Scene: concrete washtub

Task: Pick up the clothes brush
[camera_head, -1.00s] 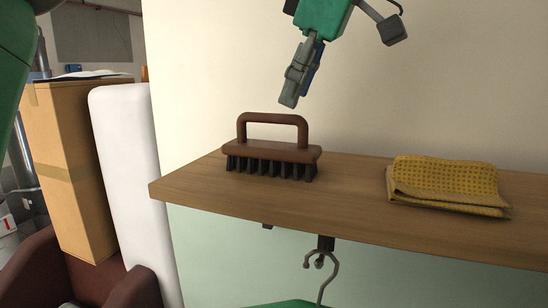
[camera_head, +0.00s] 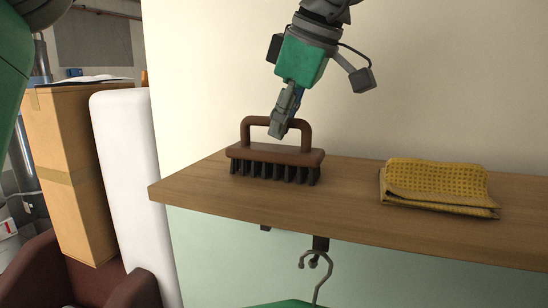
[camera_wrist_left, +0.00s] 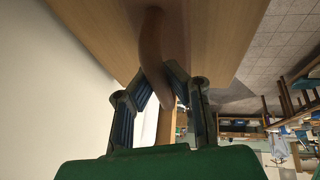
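The clothes brush (camera_head: 275,155) has a brown wooden body, an arched handle and dark bristles. It stands upright, bristles down, near the left end of the wooden shelf (camera_head: 350,194). My left gripper (camera_head: 279,130) has come down from above onto the top bar of the handle. In the left wrist view, the brush handle (camera_wrist_left: 152,45) runs between the two fingers of the left gripper (camera_wrist_left: 157,82), whose pads angle inward and appear to touch it on both sides. The bristles still appear to rest on the shelf. My right gripper is not in view.
A folded yellow cloth (camera_head: 438,185) lies on the shelf to the right of the brush. A metal hook (camera_head: 318,265) hangs under the shelf. The cream wall (camera_head: 430,80) stands behind. A cardboard box (camera_head: 70,170) and a white panel (camera_head: 130,180) are at left.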

